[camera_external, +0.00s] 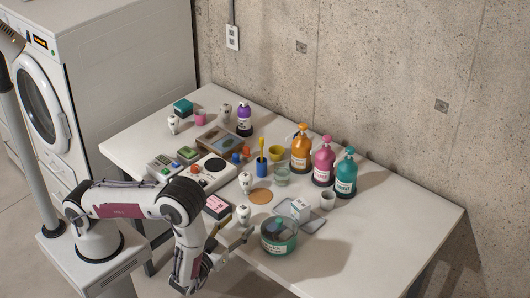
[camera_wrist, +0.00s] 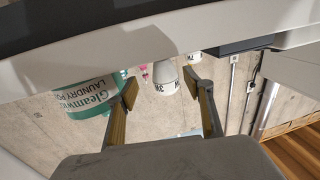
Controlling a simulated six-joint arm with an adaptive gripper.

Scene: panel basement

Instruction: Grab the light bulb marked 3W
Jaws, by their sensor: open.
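My gripper (camera_external: 232,236) is low over the front edge of the table, left of the teal tub. In the wrist view my gripper (camera_wrist: 166,92) is open, with a finger on each side and nothing held. A white bulb (camera_wrist: 166,76) shows just beyond and between the fingertips; its dark marking is partly in view and looks like 3W, though it is small. In the external view a white bulb (camera_external: 243,213) stands just beyond my gripper. Other white bulbs stand farther back, one (camera_external: 245,180) behind it, one (camera_external: 173,124) and one (camera_external: 226,111) at the far left; their markings are too small to read.
A teal laundry powder tub (camera_external: 278,238) stands close right of my gripper; it also shows in the wrist view (camera_wrist: 92,98). Several bottles line the back. The table's right end is clear.

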